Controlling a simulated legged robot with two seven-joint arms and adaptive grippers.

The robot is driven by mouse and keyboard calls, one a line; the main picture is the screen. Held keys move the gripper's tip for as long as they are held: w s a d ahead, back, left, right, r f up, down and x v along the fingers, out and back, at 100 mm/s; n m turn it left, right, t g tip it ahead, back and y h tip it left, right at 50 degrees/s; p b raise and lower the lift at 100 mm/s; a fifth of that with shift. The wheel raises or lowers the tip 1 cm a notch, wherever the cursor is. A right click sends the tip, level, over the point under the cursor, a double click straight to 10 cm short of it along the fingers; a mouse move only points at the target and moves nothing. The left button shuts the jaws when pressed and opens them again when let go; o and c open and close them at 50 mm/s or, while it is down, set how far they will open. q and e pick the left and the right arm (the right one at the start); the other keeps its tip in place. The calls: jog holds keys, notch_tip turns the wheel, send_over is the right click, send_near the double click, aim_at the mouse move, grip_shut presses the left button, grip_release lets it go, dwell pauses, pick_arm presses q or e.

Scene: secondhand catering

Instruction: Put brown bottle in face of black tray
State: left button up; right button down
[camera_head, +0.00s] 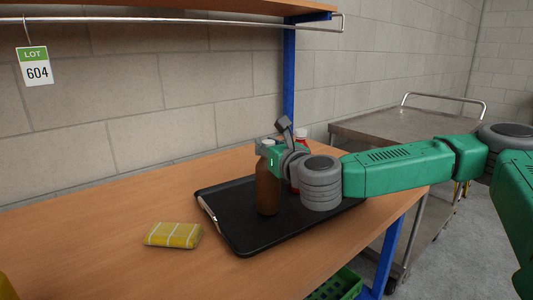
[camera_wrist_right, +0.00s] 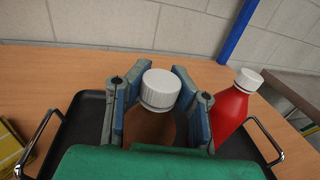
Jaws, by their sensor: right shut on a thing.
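The brown bottle (camera_head: 267,192) with a white cap stands upright at the black tray (camera_head: 240,238), over its surface; I cannot tell whether its base touches the tray. My right gripper (camera_head: 268,150) is shut on the bottle's upper part. In the right wrist view, the brown bottle (camera_wrist_right: 150,127) sits between the two fingers of the right gripper (camera_wrist_right: 157,105), its white cap above them. The black tray (camera_wrist_right: 80,125) shows on both sides there, with metal handles. My left gripper is not in view.
A red bottle (camera_wrist_right: 233,108) with a white cap stands just right of the gripper, partly hidden in the head view. A grey cart (camera_head: 400,125) stands behind right.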

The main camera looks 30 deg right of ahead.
jog(key=shift+a+f, duration=0.35)
jog(key=shift+f, duration=0.15)
jog(key=shift+a+r, duration=0.35)
jog(key=shift+a, duration=0.75)
jog(key=shift+f, duration=0.15)
jog(key=c, duration=1.6)
grip_release()
jog(key=shift+d, duration=0.2)
jog(key=shift+o, duration=0.9)
jog(key=shift+d+f, duration=0.15)
jog(key=shift+d, duration=0.2)
jog(key=shift+d+f, duration=0.1)
jog(key=shift+d, duration=0.45)
jog(key=shift+a+r, duration=0.2)
jog(key=shift+a, duration=0.1)
pick_arm(q)
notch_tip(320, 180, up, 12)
jog(key=p, duration=1.2)
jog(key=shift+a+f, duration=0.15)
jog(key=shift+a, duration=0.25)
pick_arm(e)
jog(key=s+a, duration=0.2)
jog(key=s, duration=1)
